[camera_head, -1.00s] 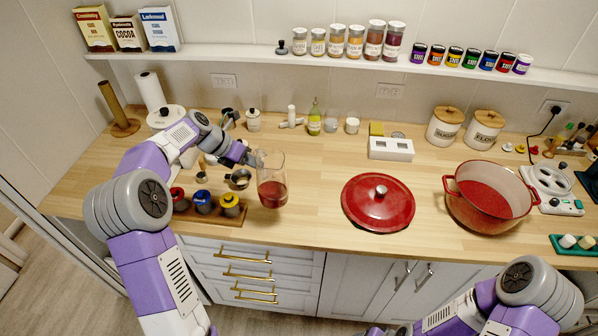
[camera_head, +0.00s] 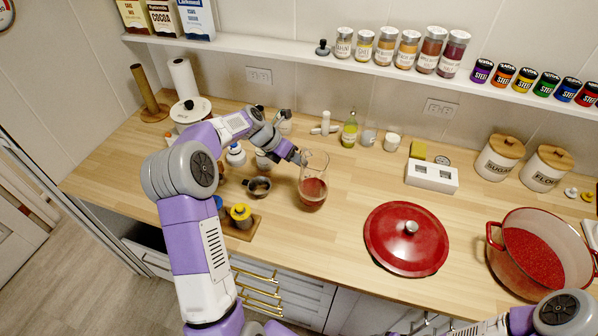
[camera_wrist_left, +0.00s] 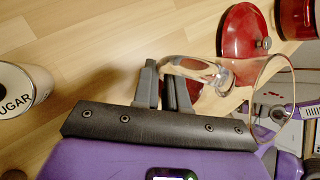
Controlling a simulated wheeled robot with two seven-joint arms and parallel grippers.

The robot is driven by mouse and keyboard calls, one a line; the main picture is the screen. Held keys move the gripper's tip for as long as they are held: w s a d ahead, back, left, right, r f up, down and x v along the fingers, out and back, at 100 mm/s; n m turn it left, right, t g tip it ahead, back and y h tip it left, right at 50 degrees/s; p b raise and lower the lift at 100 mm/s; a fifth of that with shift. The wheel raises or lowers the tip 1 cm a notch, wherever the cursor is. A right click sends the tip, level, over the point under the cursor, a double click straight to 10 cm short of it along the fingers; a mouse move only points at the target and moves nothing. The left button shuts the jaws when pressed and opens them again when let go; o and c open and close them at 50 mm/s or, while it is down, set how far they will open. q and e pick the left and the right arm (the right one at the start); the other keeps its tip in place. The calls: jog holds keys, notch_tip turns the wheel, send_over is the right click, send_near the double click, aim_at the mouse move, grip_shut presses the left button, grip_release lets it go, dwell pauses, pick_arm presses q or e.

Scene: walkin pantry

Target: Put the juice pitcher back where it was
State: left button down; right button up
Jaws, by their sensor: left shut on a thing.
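The juice pitcher (camera_head: 312,190) is clear glass with some red juice at the bottom. It is upright over the left part of the wooden counter, left of the red pot lid. My left gripper (camera_head: 301,160) is shut on its handle; the left wrist view shows the fingers (camera_wrist_left: 167,88) at the glass handle and the pitcher body (camera_wrist_left: 262,85) to the right. I cannot tell whether its base touches the counter. My right arm shows at the bottom right of the head view, but its gripper is out of view.
A dark cup (camera_head: 258,188) stands left of the pitcher, near a wooden holder (camera_head: 240,229) with a yellow-topped jar. The red lid (camera_head: 405,240) and red pot (camera_head: 540,252) lie to the right. Bottles and a white block (camera_head: 432,176) stand behind. Counter around the pitcher's right is bare.

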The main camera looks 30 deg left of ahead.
pick_arm(q)
jog(key=shift+w+f+b, duration=0.1)
jog(key=shift+f+b, duration=0.25)
jog(key=shift+f, duration=1.85)
jog(key=c, duration=1.1)
grip_release()
jog(key=shift+f, duration=0.1)
jog(key=p+v, duration=0.1)
jog(key=v, duration=1.1)
jog(key=shift+p, duration=0.35)
